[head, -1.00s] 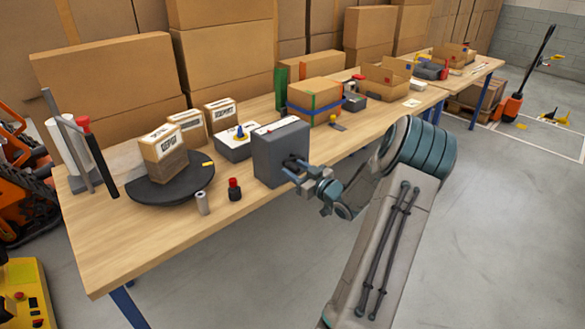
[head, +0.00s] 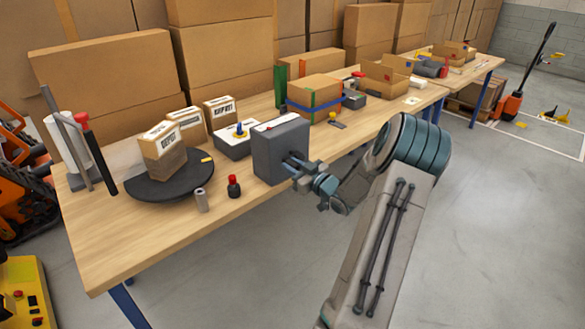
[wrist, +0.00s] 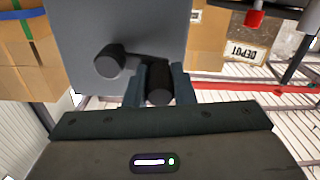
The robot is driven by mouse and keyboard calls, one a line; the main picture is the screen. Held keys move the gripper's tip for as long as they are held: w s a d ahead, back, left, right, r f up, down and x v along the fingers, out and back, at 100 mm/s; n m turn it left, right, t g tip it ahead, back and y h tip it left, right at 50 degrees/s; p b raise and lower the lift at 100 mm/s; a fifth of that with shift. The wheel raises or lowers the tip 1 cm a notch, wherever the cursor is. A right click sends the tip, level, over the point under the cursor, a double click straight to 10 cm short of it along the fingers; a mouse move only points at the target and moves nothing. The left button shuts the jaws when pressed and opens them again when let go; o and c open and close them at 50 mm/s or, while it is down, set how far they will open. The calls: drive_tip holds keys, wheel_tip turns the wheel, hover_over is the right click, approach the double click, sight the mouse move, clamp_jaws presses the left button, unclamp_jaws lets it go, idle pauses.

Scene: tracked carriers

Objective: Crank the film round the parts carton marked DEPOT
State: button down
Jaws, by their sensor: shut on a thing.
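The parts carton marked DEPOT (head: 165,151) stands upright on the black turntable (head: 150,194). Its lower part looks darker, as if under film. The film roll (head: 62,147) stands upright at the left, and a pale sheet of film (head: 122,162) stretches from it towards the carton. The grey crank box (head: 283,148) stands to the right of the turntable. My gripper (head: 294,167) is at its front face. In the wrist view my gripper (wrist: 158,75) is shut on the dark crank handle (wrist: 158,92), beside the hub (wrist: 109,62). The fingers partly hide the handle.
Two other cartons (head: 188,125) (head: 219,113) stand behind the turntable. A taped carton (head: 314,95) stands farther right. The front left bench top is clear.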

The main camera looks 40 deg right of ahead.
drive_tip(key=d+f+n+b, duration=0.4)
drive_tip(key=f+n+b, duration=0.3)
drive_tip(key=n+b, duration=1.45)
drive_tip(key=d+r+n+b, duration=0.4)
drive_tip(key=d+n+b, duration=0.2)
drive_tip(key=n+b, duration=0.6)
drive_tip(key=shift+w+d+r+b, duration=0.2)
drive_tip(key=shift+w+d+b, duration=0.15)
drive_tip(key=shift+b, duration=1.95)
drive_tip(key=shift+r, duration=0.1)
drive_tip(key=c, duration=1.2)
unclamp_jaws()
